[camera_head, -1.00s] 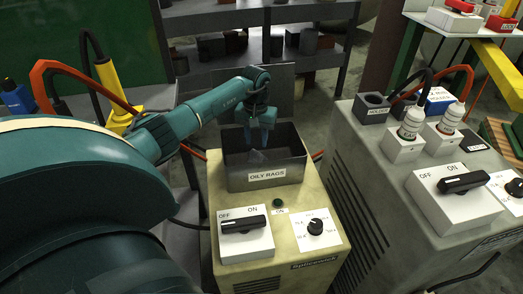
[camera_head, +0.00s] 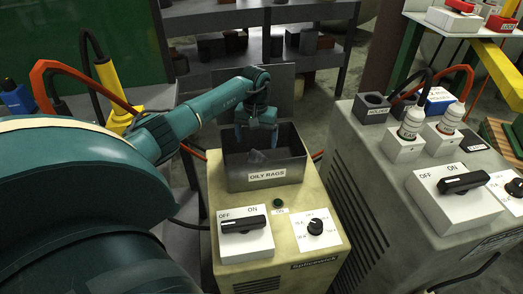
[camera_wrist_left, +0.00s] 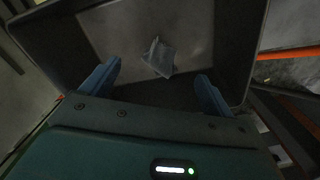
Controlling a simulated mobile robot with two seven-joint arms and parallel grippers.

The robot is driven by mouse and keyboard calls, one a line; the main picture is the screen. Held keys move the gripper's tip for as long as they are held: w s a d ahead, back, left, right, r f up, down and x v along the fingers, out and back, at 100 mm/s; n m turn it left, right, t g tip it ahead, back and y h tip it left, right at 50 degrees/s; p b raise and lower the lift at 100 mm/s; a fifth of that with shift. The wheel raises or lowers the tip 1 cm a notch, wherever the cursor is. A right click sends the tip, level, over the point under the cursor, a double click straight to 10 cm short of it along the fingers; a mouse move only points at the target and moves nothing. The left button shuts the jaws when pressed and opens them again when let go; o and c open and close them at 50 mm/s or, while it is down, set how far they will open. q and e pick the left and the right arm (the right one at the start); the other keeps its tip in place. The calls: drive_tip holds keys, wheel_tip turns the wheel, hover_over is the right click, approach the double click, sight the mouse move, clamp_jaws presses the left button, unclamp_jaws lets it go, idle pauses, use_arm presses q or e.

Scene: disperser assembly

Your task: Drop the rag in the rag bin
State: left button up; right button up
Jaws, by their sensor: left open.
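The rag bin is a dark open metal box labelled "OILY RAGS" (camera_head: 267,180) on top of a cream cabinet. My left gripper (camera_head: 256,138) is over the bin's opening, pointing down. In the left wrist view its two blue fingers (camera_wrist_left: 158,85) are spread wide with nothing between them. My right gripper is not in view.
The cream cabinet (camera_head: 313,268) carries an OFF/ON switch (camera_head: 244,225) and a dial (camera_head: 315,228) in front of the bin. A dark shelf (camera_head: 262,16) is behind.

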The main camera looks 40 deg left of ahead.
use_arm(q)
drive_tip(key=shift+r, duration=0.1)
wheel_tip(320, 180, up, 5)
drive_tip(key=p, duration=0.3)
drive_tip(key=shift+r+p, duration=0.15)
drive_tip(key=shift+p, duration=0.15)
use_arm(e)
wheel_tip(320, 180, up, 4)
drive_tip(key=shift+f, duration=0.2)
use_arm(q)
wheel_tip(320, 180, up, 13)
drive_tip(key=p, duration=0.1)
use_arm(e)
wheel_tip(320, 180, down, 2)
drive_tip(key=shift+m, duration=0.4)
use_arm(q)
drive_tip(key=shift+r, duration=0.1)
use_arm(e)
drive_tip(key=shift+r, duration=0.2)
